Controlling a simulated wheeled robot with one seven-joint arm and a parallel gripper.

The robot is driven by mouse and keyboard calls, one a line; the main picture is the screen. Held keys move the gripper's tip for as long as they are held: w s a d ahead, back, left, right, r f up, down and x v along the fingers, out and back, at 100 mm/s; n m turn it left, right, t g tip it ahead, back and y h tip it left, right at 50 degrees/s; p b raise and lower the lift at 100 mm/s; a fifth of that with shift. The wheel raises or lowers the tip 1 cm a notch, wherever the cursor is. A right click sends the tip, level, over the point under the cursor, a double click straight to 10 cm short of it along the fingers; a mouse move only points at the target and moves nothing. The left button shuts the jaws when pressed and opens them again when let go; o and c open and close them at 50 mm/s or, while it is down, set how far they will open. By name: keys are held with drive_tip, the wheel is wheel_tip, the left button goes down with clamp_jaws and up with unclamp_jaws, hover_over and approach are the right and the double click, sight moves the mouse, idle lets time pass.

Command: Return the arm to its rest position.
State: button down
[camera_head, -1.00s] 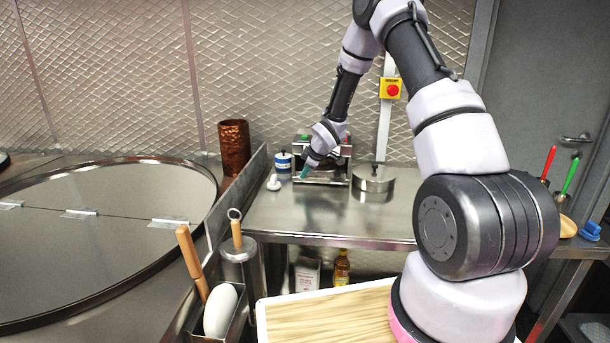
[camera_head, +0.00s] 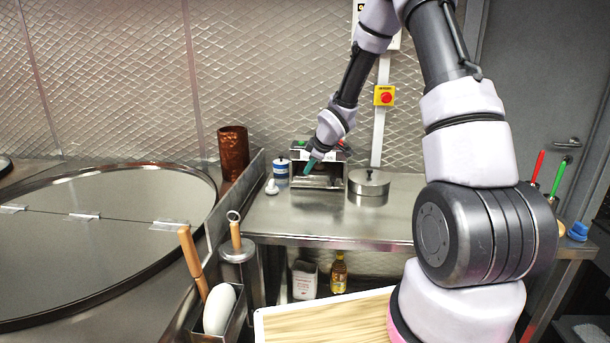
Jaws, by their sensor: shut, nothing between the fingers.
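My gripper (camera_head: 309,168) is at the far end of my arm, over the back of the steel table (camera_head: 300,216). Its teal fingertips point down and to the left, in front of a steel box-shaped appliance (camera_head: 317,181). The fingers look small here and hold nothing that I can see. Whether the fingertips touch the appliance cannot be told from this view. My arm reaches up and over from the lower right of the picture.
A lidded steel pot (camera_head: 369,190) stands right of the appliance, a blue-and-white jar (camera_head: 281,168) left of it. A copper vessel (camera_head: 233,153) and the large round steel lid (camera_head: 110,220) are at left. A wooden board (camera_head: 325,318) lies in front.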

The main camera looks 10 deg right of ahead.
drive_tip(key=s+d+r+m+h, duration=0.2)
drive_tip(key=s+d+r+m, duration=0.15)
drive_tip(key=s+r, duration=0.5)
drive_tip(key=s+d+r+m+h, duration=0.1)
drive_tip(key=s+d+r+m, duration=0.3)
drive_tip(key=r, duration=0.7)
drive_tip(key=s+a+r+m+y, duration=0.1)
drive_tip(key=s+r+m, duration=0.3)
drive_tip(key=s, duration=0.8)
drive_tip(key=s+a+r+m+y, duration=0.1)
drive_tip(key=s+r+m, duration=0.4)
drive_tip(key=s, duration=0.7)
drive_tip(key=shift+a+m, duration=0.45)
drive_tip(key=shift+a, duration=0.15)
